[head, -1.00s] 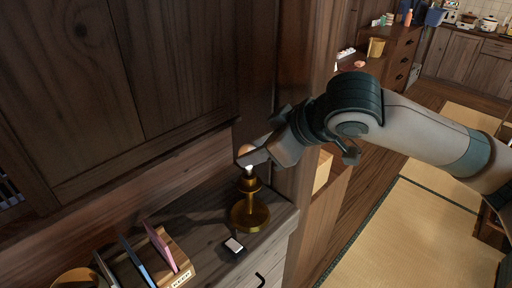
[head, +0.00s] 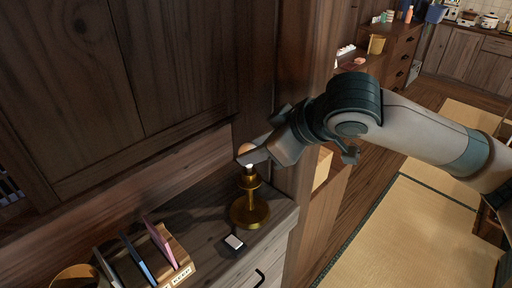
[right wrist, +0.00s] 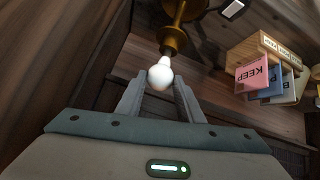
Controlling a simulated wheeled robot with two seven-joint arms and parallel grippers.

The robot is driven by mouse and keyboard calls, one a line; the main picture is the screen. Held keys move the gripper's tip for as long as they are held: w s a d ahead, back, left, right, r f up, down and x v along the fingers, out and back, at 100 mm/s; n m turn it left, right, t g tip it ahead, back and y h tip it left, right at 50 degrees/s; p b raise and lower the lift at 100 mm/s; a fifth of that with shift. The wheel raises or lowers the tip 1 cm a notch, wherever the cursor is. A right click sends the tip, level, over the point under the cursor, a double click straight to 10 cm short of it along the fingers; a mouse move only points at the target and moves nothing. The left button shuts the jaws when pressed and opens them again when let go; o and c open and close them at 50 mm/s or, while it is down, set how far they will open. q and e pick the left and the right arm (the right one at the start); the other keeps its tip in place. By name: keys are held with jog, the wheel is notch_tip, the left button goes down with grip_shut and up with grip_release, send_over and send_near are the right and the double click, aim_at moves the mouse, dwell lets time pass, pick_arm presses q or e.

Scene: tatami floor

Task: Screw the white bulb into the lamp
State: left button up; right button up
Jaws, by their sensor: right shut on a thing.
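The white bulb (right wrist: 160,76) is held between the two fingers of my right gripper (right wrist: 160,96) in the right wrist view. Its narrow end points at the socket of the brass lamp (right wrist: 172,42). The bulb end is at or very near the socket; I cannot tell whether it is inside. In the head view the lamp (head: 250,213) stands upright on the cabinet top, and my right gripper (head: 246,158) is just above it, hiding much of the bulb (head: 246,149). My left gripper is not in view.
A wooden holder (head: 182,273) with upright cards stands left of the lamp. A small white-topped box (head: 233,242) lies in front of the lamp base. A dark wooden cupboard (head: 130,80) rises close behind. Open tatami (head: 410,235) lies to the right.

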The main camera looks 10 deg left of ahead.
jog(key=shift+f, duration=0.55)
dwell(0.8)
jog(key=o, duration=0.9)
